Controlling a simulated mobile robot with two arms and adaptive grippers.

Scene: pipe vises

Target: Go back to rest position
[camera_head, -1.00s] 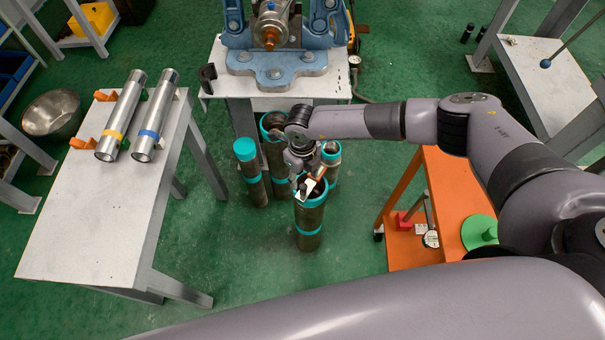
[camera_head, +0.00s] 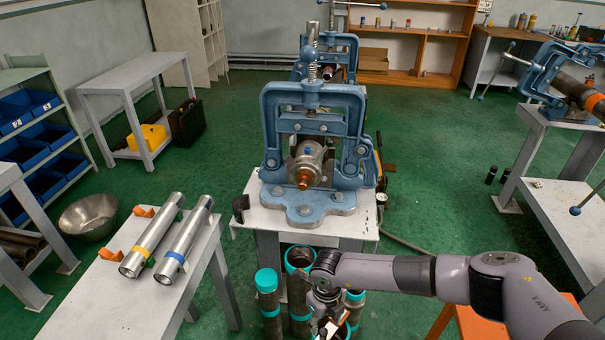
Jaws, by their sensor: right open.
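My right arm reaches in from the right, and its gripper (camera_head: 333,325) hangs over the teal-rimmed pipes (camera_head: 268,300) at the bottom of the view. The gripper is open, and nothing shows held between its fingers. Its tips lie close to the bottom edge and partly cover a pipe there; I cannot tell whether they touch it. My left gripper is not in view.
A blue pipe vise (camera_head: 312,205) stands on a white table (camera_head: 262,222) behind the pipes. Two silver pipes (camera_head: 185,240) lie in orange holders on a left table (camera_head: 95,305). A steel bowl (camera_head: 88,217) is on the floor. Open green floor lies farther back.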

